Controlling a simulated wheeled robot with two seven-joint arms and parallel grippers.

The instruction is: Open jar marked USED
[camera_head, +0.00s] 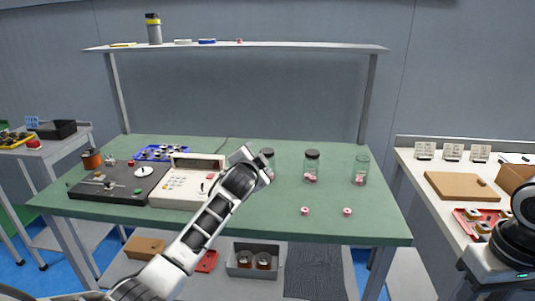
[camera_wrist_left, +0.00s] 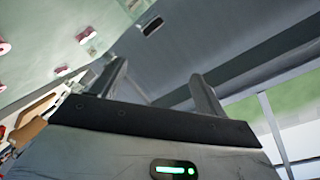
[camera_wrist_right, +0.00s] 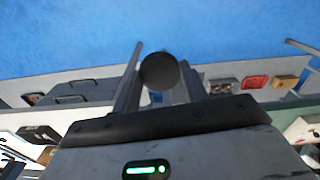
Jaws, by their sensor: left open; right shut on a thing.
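Three glass jars stand on the green bench in the head view. The left jar (camera_head: 267,155) has a dark lid and is partly hidden by my left arm. The middle jar (camera_head: 312,167) has a dark lid, with small reddish pieces inside. The right jar (camera_head: 361,171) shows no dark lid and holds similar pieces. No jar marking is readable. My left gripper (camera_head: 252,160) is beside the left jar; its fingers (camera_wrist_left: 160,80) are apart with nothing between them. My right gripper (camera_wrist_right: 158,85) is shut on a round black lid (camera_wrist_right: 158,71), away from the jars.
Two small red-and-white spools (camera_head: 305,211) lie on the bench in front of the jars. A beige meter (camera_head: 187,181) and a dark winder (camera_head: 118,182) fill its left side. A side table (camera_head: 415,190) at right carries a brown board and a red tray (camera_head: 468,226).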

